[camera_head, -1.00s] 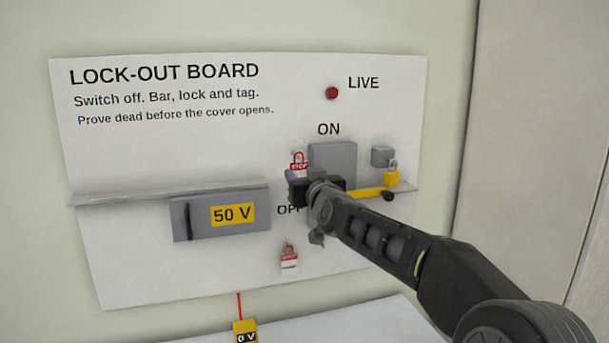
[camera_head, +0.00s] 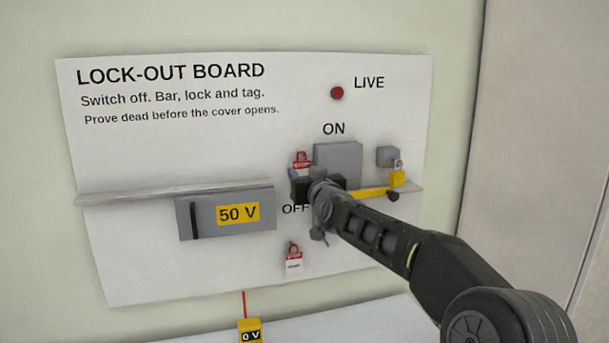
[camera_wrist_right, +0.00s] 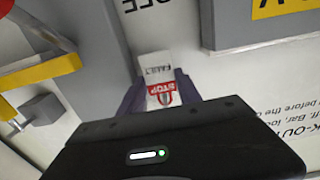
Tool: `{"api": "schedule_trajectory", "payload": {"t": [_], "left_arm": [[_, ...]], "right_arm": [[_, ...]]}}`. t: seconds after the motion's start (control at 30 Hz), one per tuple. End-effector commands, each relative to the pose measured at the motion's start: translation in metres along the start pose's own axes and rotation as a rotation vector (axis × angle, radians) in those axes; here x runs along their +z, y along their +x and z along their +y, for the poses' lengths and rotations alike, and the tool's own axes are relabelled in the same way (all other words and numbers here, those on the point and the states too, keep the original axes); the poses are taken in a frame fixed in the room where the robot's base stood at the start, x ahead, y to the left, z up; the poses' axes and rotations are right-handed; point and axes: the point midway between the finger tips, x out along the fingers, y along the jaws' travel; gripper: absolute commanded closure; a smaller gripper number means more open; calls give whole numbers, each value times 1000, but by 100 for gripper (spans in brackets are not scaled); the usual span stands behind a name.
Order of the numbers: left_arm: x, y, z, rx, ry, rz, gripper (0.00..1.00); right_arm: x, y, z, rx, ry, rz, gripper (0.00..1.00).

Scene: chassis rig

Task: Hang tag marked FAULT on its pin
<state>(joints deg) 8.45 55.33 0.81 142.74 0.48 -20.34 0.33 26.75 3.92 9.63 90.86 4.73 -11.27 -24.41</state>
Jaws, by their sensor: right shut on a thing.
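My right gripper (camera_head: 300,184) is shut on a tag in front of the board, left of the grey ON/OFF switch (camera_head: 338,158). In the right wrist view the tag (camera_wrist_right: 156,66) sits between the fingers (camera_wrist_right: 160,84). It is white, reads FAULT, and has a red STOP part; this view is upside down. In the head view a red STOP top (camera_head: 301,162) shows just above the gripper, seemingly the same tag. Another red and white tag (camera_head: 293,262) is on the board below; its lettering is too small to read. The FAULT tag's pin cannot be made out. My left gripper is out of view.
A yellow bar (camera_head: 368,193) with a yellow padlock (camera_head: 397,177) lies right of the gripper, below a grey block (camera_head: 387,156). The 50 V cover (camera_head: 195,218) is to the left, under a narrow ledge (camera_head: 120,196). A yellow 0 V meter (camera_head: 250,330) is below.

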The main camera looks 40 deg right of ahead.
Motion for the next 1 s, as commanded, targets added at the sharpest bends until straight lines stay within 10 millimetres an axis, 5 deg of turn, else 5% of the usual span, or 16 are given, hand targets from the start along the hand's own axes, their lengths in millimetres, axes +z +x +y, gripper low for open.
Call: {"api": "schedule_trajectory", "payload": {"t": [0.13, 0.17, 0.43, 1.0], "left_arm": [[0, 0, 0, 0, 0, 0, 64], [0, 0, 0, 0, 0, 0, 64], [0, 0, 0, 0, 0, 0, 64], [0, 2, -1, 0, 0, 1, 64]], "right_arm": [[0, 0, 0, 0, 0, 0, 97], [0, 0, 0, 0, 0, 0, 58], [0, 0, 0, 1, 0, 0, 36], [0, -5, 4, 7, -1, 3, 34]]}}
